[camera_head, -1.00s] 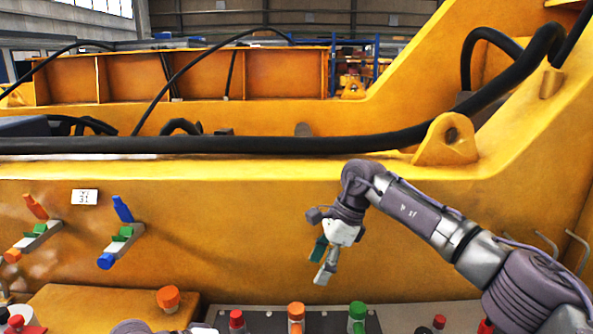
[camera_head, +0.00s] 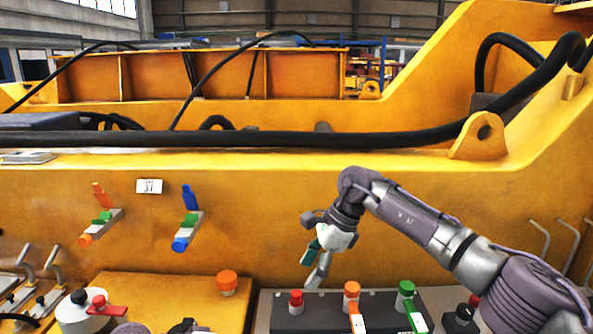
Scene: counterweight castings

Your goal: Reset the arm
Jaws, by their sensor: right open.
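My right arm comes in from the lower right and bends down at its wrist. My right gripper (camera_head: 314,268) points downward in front of the yellow machine body (camera_head: 300,205). Its fingers are apart, one dark green and one grey, with nothing between them. It is above the dark control panel (camera_head: 330,318) in the picture and looks clear of it. A purple-grey part at the bottom edge seems to be mine. My left gripper cannot be made out.
The panel bears red (camera_head: 296,300), orange (camera_head: 351,295) and green (camera_head: 405,293) knobs. Orange (camera_head: 103,215) and blue (camera_head: 188,215) handled fittings are on the yellow wall, near a white label (camera_head: 149,186). A thick black hose (camera_head: 250,140) runs above. Metal hooks stand at right.

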